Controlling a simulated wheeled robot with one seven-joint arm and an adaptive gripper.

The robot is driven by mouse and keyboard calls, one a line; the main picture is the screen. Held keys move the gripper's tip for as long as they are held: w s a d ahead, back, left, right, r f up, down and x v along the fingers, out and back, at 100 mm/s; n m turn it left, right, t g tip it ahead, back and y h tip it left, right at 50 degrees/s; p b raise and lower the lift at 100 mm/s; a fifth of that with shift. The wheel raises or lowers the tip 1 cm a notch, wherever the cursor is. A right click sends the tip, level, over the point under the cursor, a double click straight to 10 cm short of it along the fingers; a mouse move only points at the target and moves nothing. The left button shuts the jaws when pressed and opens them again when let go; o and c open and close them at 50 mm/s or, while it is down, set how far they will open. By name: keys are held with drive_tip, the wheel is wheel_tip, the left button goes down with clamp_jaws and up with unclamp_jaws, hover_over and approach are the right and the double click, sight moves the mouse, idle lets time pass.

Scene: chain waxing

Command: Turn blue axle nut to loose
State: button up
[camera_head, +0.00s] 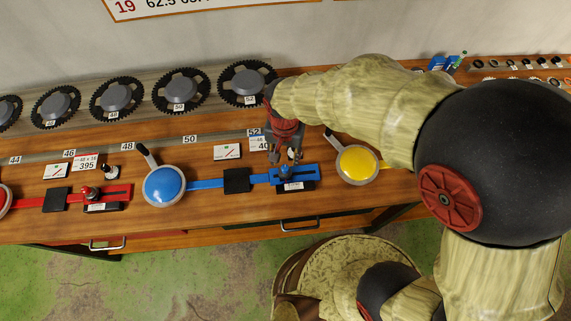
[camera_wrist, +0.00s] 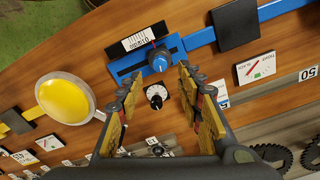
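The blue axle nut (camera_head: 286,172) is a round blue knob on the blue bracket (camera_head: 312,173) at the end of a blue bar. In the wrist view the nut (camera_wrist: 159,61) shows near the top middle, with a red mark on the white scale label (camera_wrist: 137,40) beside it. My gripper (camera_head: 291,155) points down just behind the nut in the head view.
A yellow round disc with a lever (camera_head: 357,163) stands to the right, and a blue one (camera_head: 164,186) to the left. A red bar assembly (camera_head: 119,192) lies farther left. Several dark chainrings (camera_head: 180,91) line the back.

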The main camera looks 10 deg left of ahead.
sight(285, 167)
wheel_tip(285, 167, down, 6)
drive_tip(key=shift+f, duration=0.15)
drive_tip(key=shift+c, duration=1.1)
clamp_jaws()
